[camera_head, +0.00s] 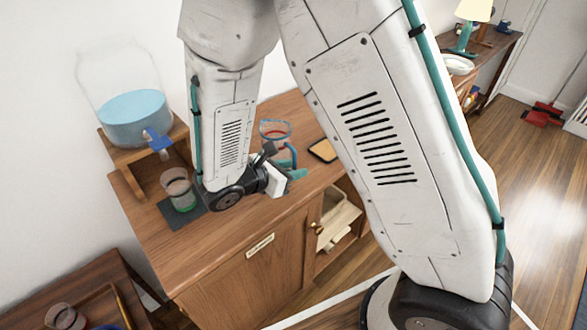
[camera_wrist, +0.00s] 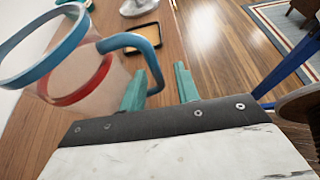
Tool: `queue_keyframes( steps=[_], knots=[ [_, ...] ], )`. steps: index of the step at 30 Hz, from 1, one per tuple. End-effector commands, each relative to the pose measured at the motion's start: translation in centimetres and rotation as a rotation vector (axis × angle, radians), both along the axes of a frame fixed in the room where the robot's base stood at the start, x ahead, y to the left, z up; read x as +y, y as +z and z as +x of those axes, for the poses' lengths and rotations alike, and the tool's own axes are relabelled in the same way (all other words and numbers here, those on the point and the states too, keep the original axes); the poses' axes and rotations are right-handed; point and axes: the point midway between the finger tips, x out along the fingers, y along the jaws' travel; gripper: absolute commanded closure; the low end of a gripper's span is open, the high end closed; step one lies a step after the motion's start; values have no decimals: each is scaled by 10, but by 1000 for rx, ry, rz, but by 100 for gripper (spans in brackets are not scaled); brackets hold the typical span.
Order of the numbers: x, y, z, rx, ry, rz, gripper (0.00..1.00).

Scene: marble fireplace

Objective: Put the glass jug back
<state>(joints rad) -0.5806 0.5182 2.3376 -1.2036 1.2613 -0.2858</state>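The glass jug (camera_head: 275,133) stands on the wooden cabinet in the head view, partly hidden by my arm. It is clear with a blue rim, a red band and a blue handle. In the wrist view the jug (camera_wrist: 75,75) fills the upper left, and its handle (camera_wrist: 150,52) reaches down towards the fingers. My gripper (camera_wrist: 162,80) has two teal fingers with a gap between them. The handle's lower end shows in that gap, close to the left finger; I cannot tell whether they touch. In the head view my gripper (camera_head: 293,172) is just in front of the jug.
A dispenser (camera_head: 133,118) of blue liquid stands on a wooden stand at the cabinet's left. A glass (camera_head: 180,190) stands on a dark mat (camera_head: 183,217) below its tap. A dark-edged square tray (camera_head: 323,150) lies right of the jug. Open floor (camera_head: 530,180) lies to the right.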

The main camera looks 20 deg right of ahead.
Motion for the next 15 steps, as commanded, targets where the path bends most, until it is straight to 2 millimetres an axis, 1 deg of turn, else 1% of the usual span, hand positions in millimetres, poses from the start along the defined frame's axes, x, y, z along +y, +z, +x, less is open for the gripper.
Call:
queue_keyframes(
  steps=[9, 15],
  knots=[
    [59, 26, -18, -3, 6, 2, 68],
    [88, 38, -28, -1, 4, 1, 68]
  ],
)
